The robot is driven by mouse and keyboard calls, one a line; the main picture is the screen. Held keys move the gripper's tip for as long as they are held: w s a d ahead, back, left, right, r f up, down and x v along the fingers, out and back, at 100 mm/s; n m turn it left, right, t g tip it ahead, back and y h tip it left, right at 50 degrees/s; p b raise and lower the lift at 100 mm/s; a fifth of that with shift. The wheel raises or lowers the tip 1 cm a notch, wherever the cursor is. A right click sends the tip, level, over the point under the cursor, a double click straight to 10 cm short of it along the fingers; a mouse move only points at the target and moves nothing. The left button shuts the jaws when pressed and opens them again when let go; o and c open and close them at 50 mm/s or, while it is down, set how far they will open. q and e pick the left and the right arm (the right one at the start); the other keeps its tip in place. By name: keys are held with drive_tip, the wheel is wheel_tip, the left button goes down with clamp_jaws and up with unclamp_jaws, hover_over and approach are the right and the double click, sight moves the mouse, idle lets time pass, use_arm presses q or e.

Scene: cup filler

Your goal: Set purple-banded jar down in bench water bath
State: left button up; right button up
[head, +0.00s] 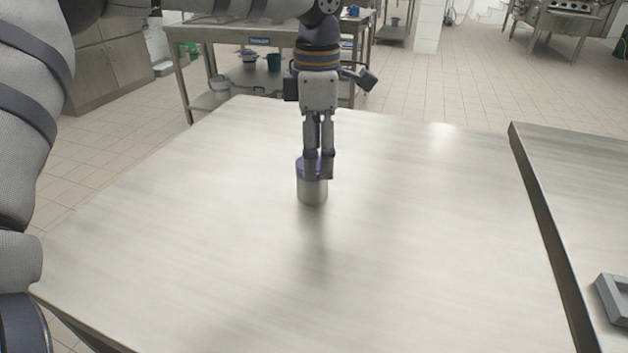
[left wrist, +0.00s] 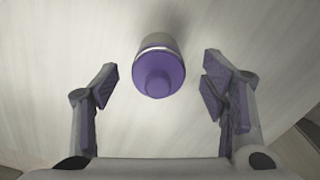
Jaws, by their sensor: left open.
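The purple-banded jar (head: 312,190) stands upright near the middle of the steel table in the head view, a silver-grey cylinder with a purple top. My left gripper (head: 318,175) points down at the jar, its fingers overlapping the jar's top in this view. In the left wrist view the jar (left wrist: 160,70) shows its purple top, beyond the line between the two spread fingers of my left gripper (left wrist: 160,85). The gripper is open and no finger visibly touches the jar. I do not see a water bath that I can make out. My right gripper is not in view.
The steel table (head: 200,240) is bare around the jar. A second steel surface (head: 590,190) adjoins at the right, with a grey frame-like object (head: 612,300) partly in view. A rack with pots (head: 273,62) stands behind the table.

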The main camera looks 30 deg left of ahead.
use_arm(q)
drive_tip(key=f, duration=0.4)
drive_tip(key=shift+s+a+f, duration=0.15)
drive_tip(key=shift+a+f, duration=0.15)
drive_tip(key=shift+f, duration=0.05)
drive_tip(key=shift+r, duration=0.1)
drive_tip(key=c, duration=1.5)
